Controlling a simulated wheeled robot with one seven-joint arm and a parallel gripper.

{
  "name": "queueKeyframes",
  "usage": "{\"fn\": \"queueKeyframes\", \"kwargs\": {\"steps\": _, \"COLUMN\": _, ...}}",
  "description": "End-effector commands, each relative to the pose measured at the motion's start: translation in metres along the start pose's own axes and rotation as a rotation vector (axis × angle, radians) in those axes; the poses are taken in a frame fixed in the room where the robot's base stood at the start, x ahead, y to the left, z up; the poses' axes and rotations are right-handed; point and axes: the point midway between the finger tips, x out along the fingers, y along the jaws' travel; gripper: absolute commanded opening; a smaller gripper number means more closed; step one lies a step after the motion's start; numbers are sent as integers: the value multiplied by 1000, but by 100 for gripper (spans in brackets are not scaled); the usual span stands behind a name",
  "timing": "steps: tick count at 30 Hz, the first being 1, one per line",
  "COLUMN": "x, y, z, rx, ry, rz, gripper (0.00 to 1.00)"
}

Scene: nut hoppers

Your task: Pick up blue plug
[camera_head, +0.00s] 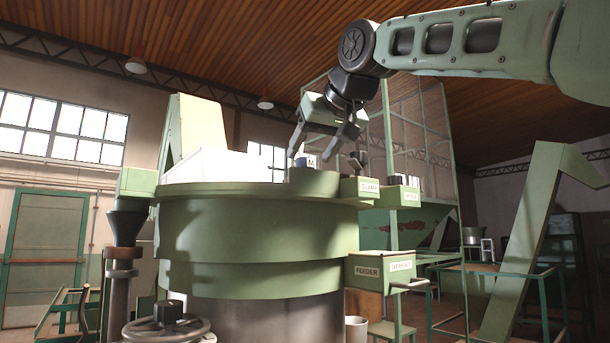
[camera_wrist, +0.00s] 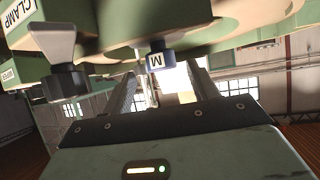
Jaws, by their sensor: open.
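The blue plug (camera_head: 312,161) sits on the top rim of the big green hopper (camera_head: 262,215), between my fingertips in the head view and partly hidden there. In the wrist view the blue plug (camera_wrist: 158,48) bears a white label with the letter M and lies beyond the gap between my fingers. My gripper (camera_head: 317,150) points down at the hopper top with its two fingers spread. In the wrist view my gripper (camera_wrist: 160,73) is open and nothing is held. I cannot tell whether a finger touches the plug.
A green box labelled CLAMP (camera_head: 368,187) stands at the rim's right, with a dark knob above it; its sign (camera_wrist: 20,12) shows in the wrist view. A FEEDER box (camera_head: 372,270) is lower. A white sloped panel (camera_head: 215,165) rises left of the plug.

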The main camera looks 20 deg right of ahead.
Motion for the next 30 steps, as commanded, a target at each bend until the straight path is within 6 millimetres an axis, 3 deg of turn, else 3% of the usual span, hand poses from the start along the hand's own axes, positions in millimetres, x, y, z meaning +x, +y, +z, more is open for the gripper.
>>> {"fn": "queueKeyframes", "kwargs": {"steps": 12, "x": 49, "y": -3, "z": -1, "rx": 0, "ry": -3, "rz": 0, "gripper": 59}}
{"fn": "queueKeyframes", "kwargs": {"steps": 20, "x": 52, "y": -3, "z": 0, "rx": 0, "ry": -1, "rz": 0, "gripper": 59}}
{"fn": "queueKeyframes", "kwargs": {"steps": 26, "x": 52, "y": -3, "z": 0, "rx": 0, "ry": -1, "rz": 0, "gripper": 6}}
{"fn": "queueKeyframes", "kwargs": {"steps": 30, "x": 52, "y": -3, "z": 0, "rx": 0, "ry": 1, "rz": 0, "gripper": 5}}
